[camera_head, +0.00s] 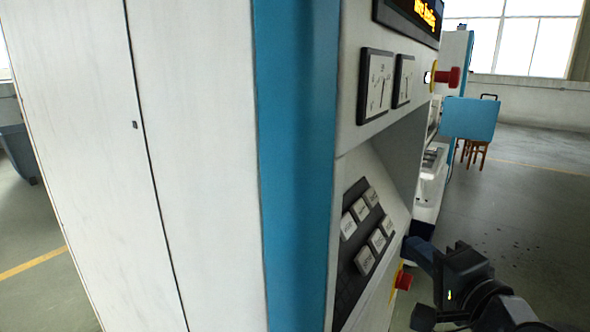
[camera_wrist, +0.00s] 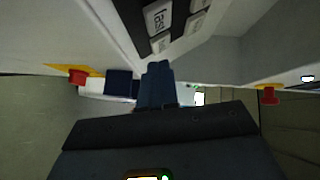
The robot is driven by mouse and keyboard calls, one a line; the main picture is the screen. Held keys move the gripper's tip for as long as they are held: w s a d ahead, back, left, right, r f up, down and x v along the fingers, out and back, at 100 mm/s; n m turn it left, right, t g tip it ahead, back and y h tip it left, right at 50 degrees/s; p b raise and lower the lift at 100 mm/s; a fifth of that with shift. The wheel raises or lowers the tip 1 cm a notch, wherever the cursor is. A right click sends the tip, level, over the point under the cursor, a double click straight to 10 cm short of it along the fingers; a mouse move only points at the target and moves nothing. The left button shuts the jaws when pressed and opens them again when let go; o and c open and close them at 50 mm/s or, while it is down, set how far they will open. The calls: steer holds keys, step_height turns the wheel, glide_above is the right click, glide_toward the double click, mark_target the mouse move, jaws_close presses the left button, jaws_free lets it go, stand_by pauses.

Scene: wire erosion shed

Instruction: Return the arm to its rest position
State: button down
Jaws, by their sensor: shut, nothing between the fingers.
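My gripper (camera_head: 413,245) is at the lower right of the head view, beside the front face of a white and blue machine (camera_head: 295,170). Its dark blue fingers also show in the wrist view (camera_wrist: 157,68), shut together with nothing between them. In the head view the fingertips appear close to the machine's sloping key panel and a lower red button (camera_head: 403,280). I cannot tell whether they touch the machine. Parts of my arm show behind the gripper, at the lower right edge.
The machine carries a keypad (camera_head: 367,225), two dial gauges (camera_head: 375,85), an upper red button (camera_head: 449,77) and a lit display (camera_head: 425,12). A blue panel (camera_head: 470,118) and wooden stool (camera_head: 474,152) stand farther back. Open floor (camera_head: 540,210) lies to the right.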

steer(key=s+a+f+n+g+h, duration=0.1)
steer(key=s+f+n+h, duration=0.1)
steer(key=s+f, duration=0.7)
steer(key=s+f+n+h, duration=0.25)
steer(key=s+f, duration=0.25)
steer(key=s, duration=0.9)
steer(key=s+r+n, duration=0.3)
steer(key=s+n, duration=0.5)
steer(key=s, duration=1.1)
steer(key=shift+s+d+n+g+y, duration=0.35)
steer(key=shift+g+y, duration=0.05)
steer(key=shift+y, duration=0.05)
steer(key=shift+d, duration=0.1)
stand_by(1.9)
